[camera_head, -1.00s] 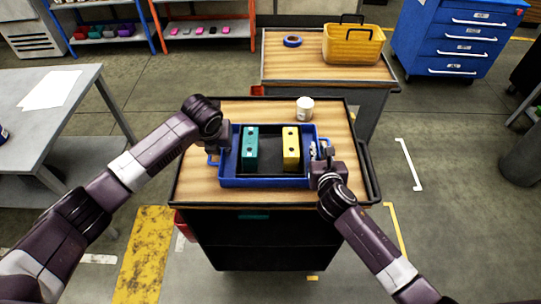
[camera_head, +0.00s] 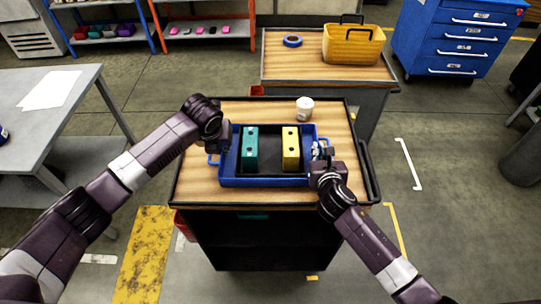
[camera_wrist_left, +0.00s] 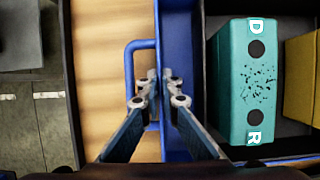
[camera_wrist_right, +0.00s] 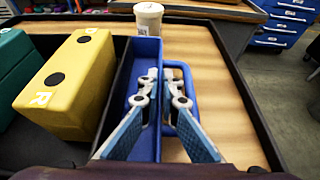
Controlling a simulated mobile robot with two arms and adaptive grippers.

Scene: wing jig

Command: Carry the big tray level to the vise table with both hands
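The big tray (camera_head: 265,183) is blue with a dark inside and lies flat on the wood-topped cart (camera_head: 190,185). It holds a teal block (camera_head: 250,148) and a yellow block (camera_head: 291,149), both upright. My left gripper (camera_wrist_left: 161,82) is at the tray's left wall, beside the side handle (camera_wrist_left: 130,70); its fingers are close together with the blue wall edge between them. My right gripper (camera_wrist_right: 161,80) is at the right wall beside the other handle (camera_wrist_right: 190,88), its fingers likewise close about the wall edge. The fingertips' exact contact is partly hidden.
A white cup (camera_head: 305,109) stands on the cart behind the tray. A second wood-topped table (camera_head: 275,65) behind carries a yellow basket (camera_head: 352,45) and a blue tape roll (camera_head: 292,40). A grey table (camera_head: 80,90) stands left.

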